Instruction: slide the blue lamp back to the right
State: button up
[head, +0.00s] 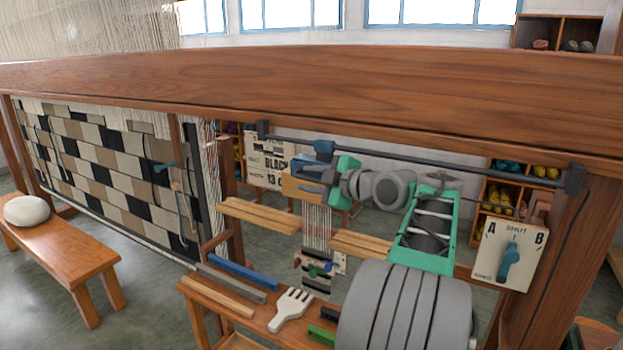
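The dark rail (440,163) runs along the underside of the wooden beam, with an end block at each side.
A selector box (508,258) marked A and B hangs by the right post. A bench (240,300) holding a white comb (291,309) and bars is below. Wooden slats (260,215) lie under the lamp. A loom cloth (110,165) is left. The rail right of the slider looks clear.

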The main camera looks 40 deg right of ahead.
grip_shut()
dwell(1.1)
